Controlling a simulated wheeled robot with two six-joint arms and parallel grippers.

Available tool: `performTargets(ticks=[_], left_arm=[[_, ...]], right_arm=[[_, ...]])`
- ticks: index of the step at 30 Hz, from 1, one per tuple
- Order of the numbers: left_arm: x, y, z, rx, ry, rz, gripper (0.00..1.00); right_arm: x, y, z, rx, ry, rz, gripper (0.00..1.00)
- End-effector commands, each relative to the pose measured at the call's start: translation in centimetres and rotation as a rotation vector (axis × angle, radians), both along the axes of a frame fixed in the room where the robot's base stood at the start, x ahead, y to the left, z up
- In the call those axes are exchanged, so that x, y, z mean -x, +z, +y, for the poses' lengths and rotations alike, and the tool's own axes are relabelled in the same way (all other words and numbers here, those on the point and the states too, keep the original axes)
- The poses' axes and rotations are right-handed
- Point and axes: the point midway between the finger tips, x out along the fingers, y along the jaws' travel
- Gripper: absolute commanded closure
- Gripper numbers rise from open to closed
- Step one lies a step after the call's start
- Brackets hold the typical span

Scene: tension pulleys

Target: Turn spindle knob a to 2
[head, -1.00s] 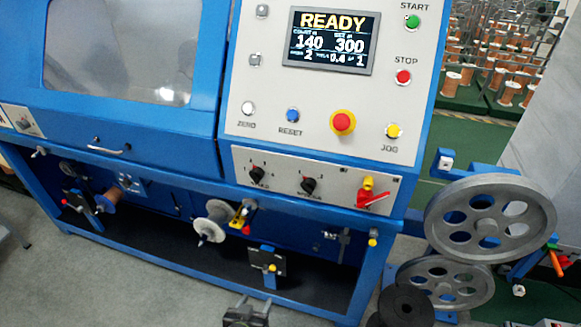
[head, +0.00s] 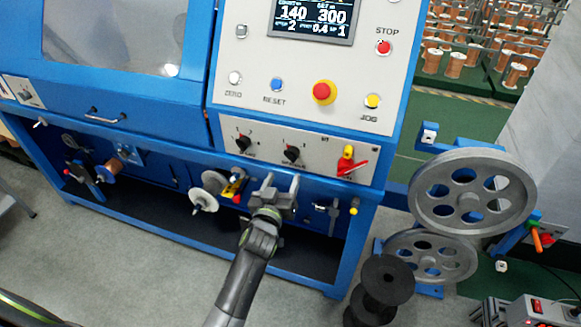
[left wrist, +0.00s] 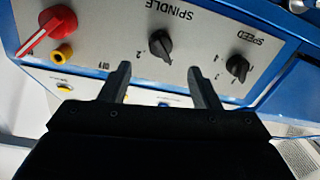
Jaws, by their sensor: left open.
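The spindle knob (head: 291,153) is a black rotary knob on the small lower panel, between the speed knob (head: 243,142) and the red switch (head: 350,165). In the left wrist view the panel is upside down, and the spindle knob (left wrist: 160,44) sits under its SPINDLE label, with position marks around it. I cannot tell for certain which mark its pointer faces. My left gripper (head: 282,181) is open and empty, just below and in front of the panel. In the left wrist view its fingertips (left wrist: 159,68) straddle the line to the spindle knob, apart from it. My right gripper is out of view.
A yellow button stands next to the red switch. Above are the red stop knob (head: 324,92) and the display (head: 313,17). Wire spools (head: 204,200) stick out below the panel. Large grey pulleys (head: 473,190) stand at the right.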

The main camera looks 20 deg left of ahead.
Motion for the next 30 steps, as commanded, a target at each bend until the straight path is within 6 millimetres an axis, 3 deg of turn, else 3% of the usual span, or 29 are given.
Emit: performTargets(ticks=[1,6,15,29,30], left_arm=[[-1.1,-0.3,0.0,-0.002,-0.002,-0.004,0.44],[-4.1,-0.4,0.1,-0.002,-0.002,-0.002,0.44],[-8.0,-0.2,0.3,-0.001,-0.001,-0.001,0.44],[-8.9,0.0,0.3,0.0,0.0,0.001,0.44],[-8.9,0.0,0.3,0.0,0.0,0.001,0.49]], right_arm=[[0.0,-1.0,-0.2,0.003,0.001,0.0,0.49],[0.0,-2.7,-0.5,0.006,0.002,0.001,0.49],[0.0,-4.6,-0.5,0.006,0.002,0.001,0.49],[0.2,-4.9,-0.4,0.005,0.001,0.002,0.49],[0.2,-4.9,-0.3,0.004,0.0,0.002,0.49]])
